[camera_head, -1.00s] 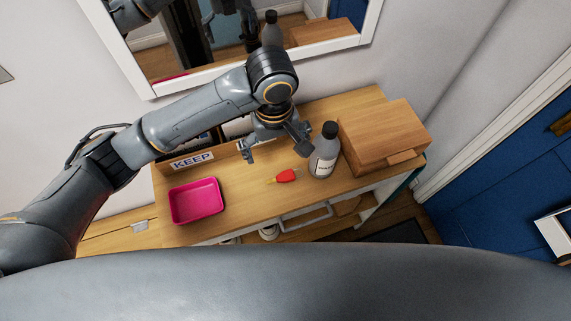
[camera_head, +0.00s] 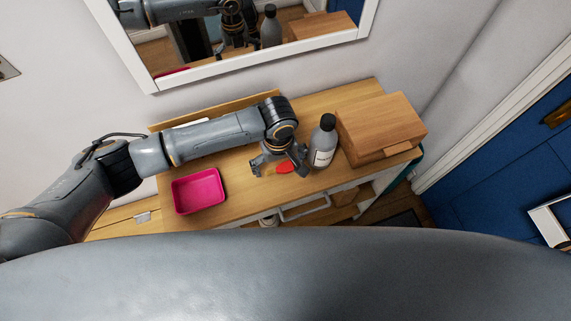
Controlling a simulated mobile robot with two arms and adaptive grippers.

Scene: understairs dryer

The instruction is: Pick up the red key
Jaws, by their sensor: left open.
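The red key (camera_head: 285,168) lies flat on the wooden tabletop, left of the grey bottle. Its red head shows, while its left end is hidden behind my gripper. My left gripper (camera_head: 279,173) is open and low over the key, with one finger on each side of it in the picture. I cannot tell whether the fingers touch the key or the table. My right gripper is not in view.
A grey bottle (camera_head: 323,144) with a black cap stands close right of the gripper. A wooden box (camera_head: 381,128) sits at the right end of the tabletop (camera_head: 240,198). A pink tray (camera_head: 199,190) lies at the left. A mirror (camera_head: 222,72) hangs behind.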

